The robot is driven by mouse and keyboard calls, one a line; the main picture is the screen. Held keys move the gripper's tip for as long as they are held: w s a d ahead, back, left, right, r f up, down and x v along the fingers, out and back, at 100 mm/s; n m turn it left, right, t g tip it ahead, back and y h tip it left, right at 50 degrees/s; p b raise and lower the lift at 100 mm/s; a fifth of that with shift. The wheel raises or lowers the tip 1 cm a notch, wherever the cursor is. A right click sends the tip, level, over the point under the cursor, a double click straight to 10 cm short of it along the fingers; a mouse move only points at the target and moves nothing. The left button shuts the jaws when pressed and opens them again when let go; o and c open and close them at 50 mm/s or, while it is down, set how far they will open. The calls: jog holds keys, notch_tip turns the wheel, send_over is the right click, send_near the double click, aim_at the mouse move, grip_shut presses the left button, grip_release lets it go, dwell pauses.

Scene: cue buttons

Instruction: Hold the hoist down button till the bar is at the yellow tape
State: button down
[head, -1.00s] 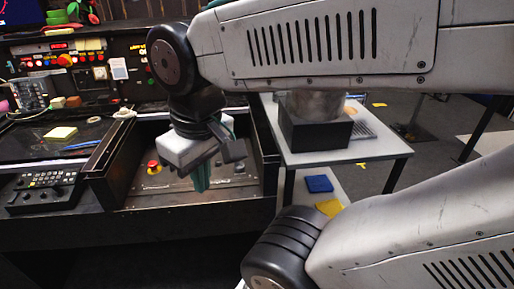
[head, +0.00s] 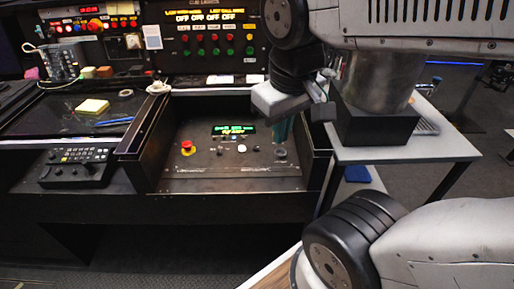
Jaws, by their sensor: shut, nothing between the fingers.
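My gripper (head: 284,130) points down over the right side of the console panel (head: 210,172), its teal fingers together and empty. The fingertips are above or close to a dark round control (head: 280,153); I cannot tell whether they touch it. To the left on the panel are a pale button (head: 242,149), a small dark button (head: 220,151) and a red mushroom button (head: 187,147) on a yellow base. A small display (head: 233,130) shows green and yellow text too small to read. I cannot tell which is the hoist down button. No bar or yellow tape can be made out.
Raised dark side walls (head: 318,155) flank the panel. Behind stands an upright board with coloured buttons (head: 215,48). A white table (head: 440,150) stands at right.

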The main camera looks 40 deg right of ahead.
jog(key=w+d+f+n+t+h, duration=0.1)
jog(key=w+d+f, duration=0.1)
jog(key=w+d, duration=0.3)
jog(key=w+d+f+t+h, duration=0.1)
jog(key=w+d, duration=0.2)
jog(key=w, duration=0.4)
jog(key=n+t+y, duration=0.4)
jog(key=n+t, duration=0.1)
jog(key=n, duration=0.5)
send_over(259, 149)
notch_tip(259, 149, down, 22)
jog(key=shift+w+m, duration=0.1)
jog(key=shift+m, duration=0.2)
jog(key=shift+f, duration=4.3)
jog(key=shift+f, duration=0.1)
jog(key=shift+f, duration=0.35)
